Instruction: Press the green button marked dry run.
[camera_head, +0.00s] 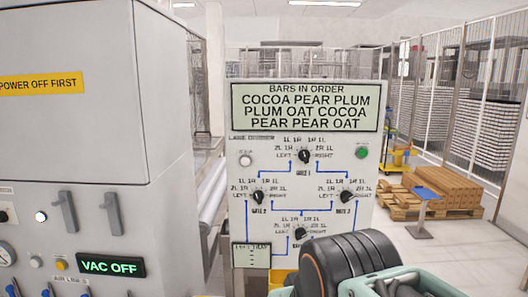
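A small round green button (361,152) sits at the upper right of a light grey control panel (270,180), to the right of the top black dial. The lettering by the button is too small to read. My arm, with a dark rounded link, an orange ring and pale green parts, fills the bottom right and hides the panel's lower right corner. It is apart from the green button in the picture, below it. The fingers of my gripper do not show.
The panel carries several black dials (304,156), a white round button (246,160) and a display of bar names (304,107). A large grey cabinet (70,120) with a "VAC OFF" display (110,265) stands at left. A pallet (405,203) with brown boxes and mesh fencing (480,100) are at right.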

